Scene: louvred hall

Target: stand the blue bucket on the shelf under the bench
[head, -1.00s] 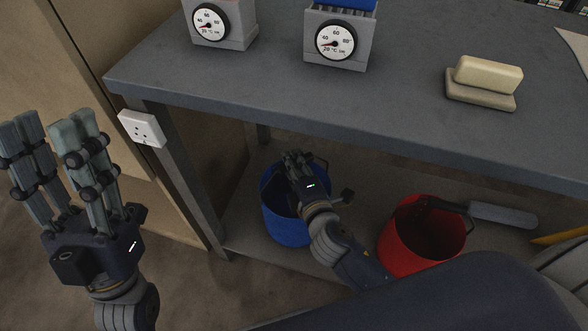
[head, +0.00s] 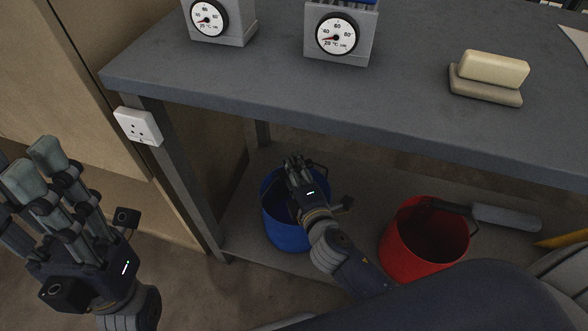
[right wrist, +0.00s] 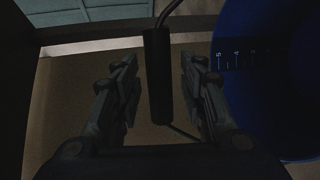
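The blue bucket (head: 288,237) stands upright on the low shelf (head: 345,265) under the bench (head: 240,90), near the bench's left leg. My right gripper (head: 294,163) reaches over the bucket and covers part of its mouth. In the right wrist view its two sides (right wrist: 158,65) are spread apart. The bucket's black handle grip (right wrist: 158,85) lies between them with gaps on both sides. The bucket wall (right wrist: 262,105), with scale marks, is at the right there. My left gripper (head: 35,160) is open and empty at the left, away from the bench.
A red bucket (head: 398,262) stands to the right on the same shelf, with a grey-handled tool (head: 505,218) beside it. Two dial gauges (head: 207,18) (head: 337,33) and a cream block on a holder (head: 493,69) are on the bench top. A white socket box (head: 138,126) is at the bench's left corner.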

